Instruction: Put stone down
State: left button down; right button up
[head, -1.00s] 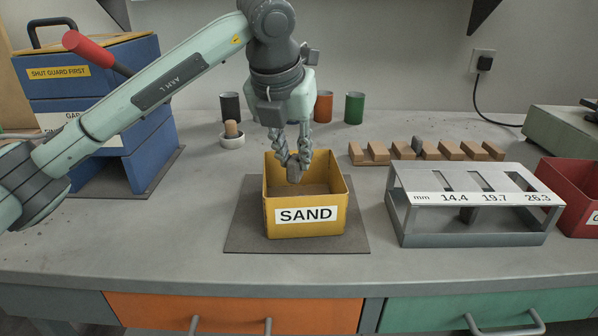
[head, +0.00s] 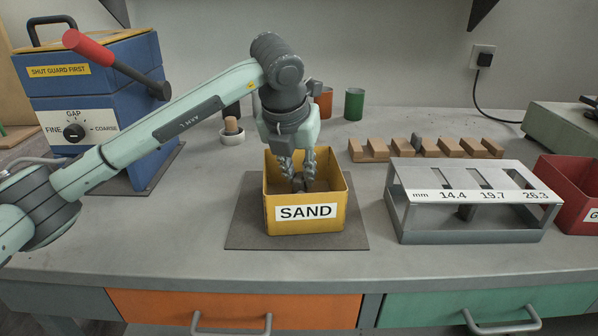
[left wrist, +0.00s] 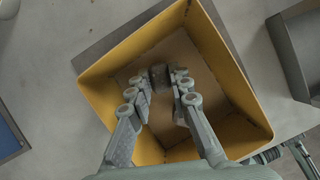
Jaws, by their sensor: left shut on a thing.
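The stone is a small dark grey-brown lump, seen in the left wrist view (left wrist: 159,76) between my fingertips. My left gripper (head: 297,183) points down into the yellow bin labelled SAND (head: 305,222) and is shut on the stone. In the left wrist view the fingers (left wrist: 160,92) reach inside the bin's walls, above its brown floor. The fingertips and stone are below the rim; whether the stone touches the floor I cannot tell. My right gripper is not in view.
The bin stands on a dark mat (head: 245,235). A slotted metal gauge (head: 470,185) stands to its right, with a red bin (head: 570,190) beyond. A wooden rack (head: 425,149) and a green cup (head: 354,104) are behind. A blue machine with a red-handled lever (head: 100,90) stands left.

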pick_arm(q)
jog(key=c, duration=1.6)
grip_release()
jog(key=shift+o, duration=1)
jog(key=shift+r, duration=0.1)
jog(key=v, duration=1.2)
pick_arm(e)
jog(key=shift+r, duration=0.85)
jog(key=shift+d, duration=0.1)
